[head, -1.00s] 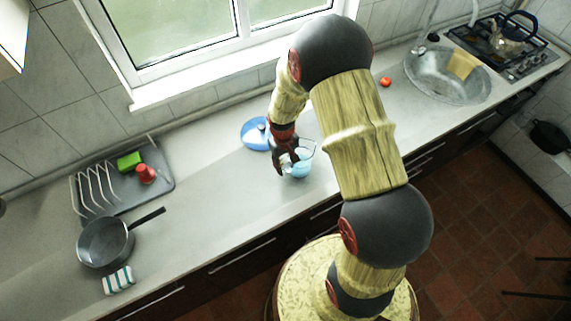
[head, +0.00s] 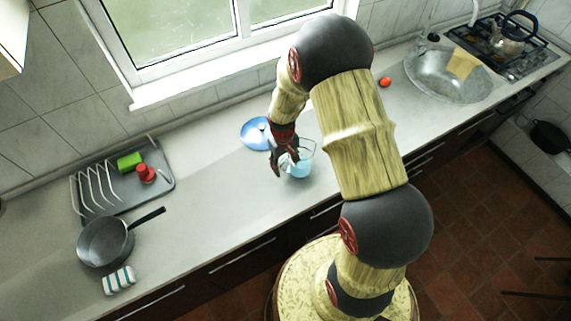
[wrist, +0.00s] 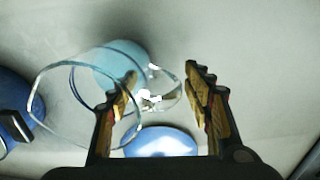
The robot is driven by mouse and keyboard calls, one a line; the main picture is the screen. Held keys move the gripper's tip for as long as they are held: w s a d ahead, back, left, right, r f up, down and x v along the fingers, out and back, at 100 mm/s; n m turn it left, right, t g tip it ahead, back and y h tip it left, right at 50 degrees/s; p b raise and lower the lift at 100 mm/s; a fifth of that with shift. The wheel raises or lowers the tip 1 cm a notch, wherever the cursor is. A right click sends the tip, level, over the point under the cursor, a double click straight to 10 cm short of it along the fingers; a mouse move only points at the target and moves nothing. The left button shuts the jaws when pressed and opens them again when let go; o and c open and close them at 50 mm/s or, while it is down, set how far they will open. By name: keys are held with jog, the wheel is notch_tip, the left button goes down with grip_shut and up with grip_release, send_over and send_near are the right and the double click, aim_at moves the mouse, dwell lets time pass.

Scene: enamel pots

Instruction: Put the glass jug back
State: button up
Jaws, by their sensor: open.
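The clear glass jug (head: 303,165), with a light blue lower part, stands on the counter below the window. My gripper (head: 280,169) is at its left side in the head view and partly covers it. In the wrist view the jug (wrist: 85,112) shows at the left, its rim toward the camera. Its clear handle (wrist: 172,87) lies between the open fingers of my gripper (wrist: 160,72). The left finger overlaps the jug's body in that view; I cannot tell whether it touches. The fingers are not closed on the handle.
A blue lid-like disc (head: 254,133) lies just behind the jug. A dish rack (head: 118,190) with a green and a red item, a pan (head: 104,243) and a striped sponge (head: 118,280) are at the left. A sink (head: 440,80) is at the right. Counter between rack and jug is clear.

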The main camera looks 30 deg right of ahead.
jog(key=r, duration=1.2)
jog(key=shift+a, duration=0.3)
jog(key=s+a+r+t, duration=0.25)
jog(key=s+r, duration=0.25)
jog(key=r, duration=0.6)
jog(key=s+a+r+t, duration=0.1)
jog(key=s+a+r, duration=0.3)
jog(key=r, duration=0.8)
jog(key=s+r+t, duration=0.2)
jog(key=s+r, duration=0.2)
jog(key=s, duration=0.7)
jog(key=shift+a+r+y, duration=0.25)
jog(key=shift+a+y, duration=0.05)
jog(key=shift+a, duration=0.1)
jog(key=shift+w, duration=0.15)
notch_tip(320, 180, down, 13)
jog(key=b, duration=1.2)
jog(key=shift+b, duration=0.3)
jog(key=shift+r, duration=0.15)
